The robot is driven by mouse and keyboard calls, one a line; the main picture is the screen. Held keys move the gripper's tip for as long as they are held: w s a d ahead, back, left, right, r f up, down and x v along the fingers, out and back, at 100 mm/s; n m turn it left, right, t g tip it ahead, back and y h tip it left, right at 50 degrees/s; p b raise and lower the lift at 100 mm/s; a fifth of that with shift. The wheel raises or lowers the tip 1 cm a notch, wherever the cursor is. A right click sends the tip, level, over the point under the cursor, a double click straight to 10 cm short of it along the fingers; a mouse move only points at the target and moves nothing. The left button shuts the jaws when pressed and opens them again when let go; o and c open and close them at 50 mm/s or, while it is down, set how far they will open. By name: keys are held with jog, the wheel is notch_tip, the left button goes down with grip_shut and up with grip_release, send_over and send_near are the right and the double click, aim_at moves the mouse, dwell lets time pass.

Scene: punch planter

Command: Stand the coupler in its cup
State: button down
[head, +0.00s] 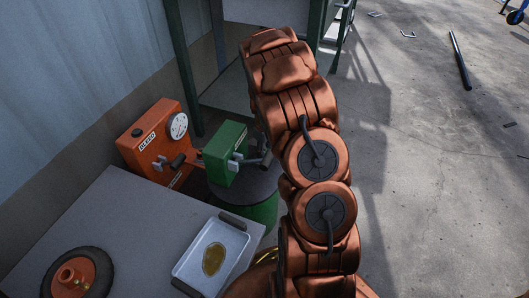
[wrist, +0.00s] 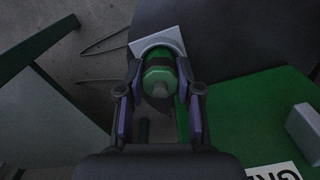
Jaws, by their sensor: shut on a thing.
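The coupler (wrist: 159,76), a green cylinder with a dark band, is between the two fingers of my gripper (wrist: 160,84) in the wrist view. My gripper is shut on it. A pale square block (wrist: 140,46), which looks like the cup, lies just beyond the coupler's far end. I cannot tell whether the coupler is inside it, touching it or only above it. In the head view my arm and the green box hide most of my gripper, and neither coupler nor cup can be made out.
A green box (head: 226,152) stands close beside my gripper, above a dark-topped green drum (head: 262,212). An orange box with a gauge (head: 155,142) is to its left. A grey table (head: 120,220) holds a metal tray (head: 190,262) and a wheel (head: 97,265). Open concrete lies right.

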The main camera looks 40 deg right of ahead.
aim_at(265, 150)
jog(key=c, duration=0.8)
grip_release()
jog(key=shift+o, duration=0.2)
notch_tip(265, 150, up, 12)
jog(key=p, duration=0.4)
jog(key=s+a+r, duration=0.5)
jog(key=a+r, duration=0.1)
jog(key=a, duration=0.2)
jog(key=s+a+r+g, duration=0.1)
jog(key=s+a+r, duration=0.1)
jog(key=s+a, duration=0.3)
jog(key=s+a+r+m+g, duration=0.1)
jog(key=s+a+r, duration=0.2)
jog(key=s, duration=1.1)
jog(key=s+a+r+m+g, duration=0.1)
jog(key=s+a+r, duration=0.1)
jog(key=s+a, duration=0.7)
jog(key=shift+s+a+r+g, duration=0.25)
jog(key=shift+s+r+g, duration=0.15)
jog(key=shift+s, duration=0.05)
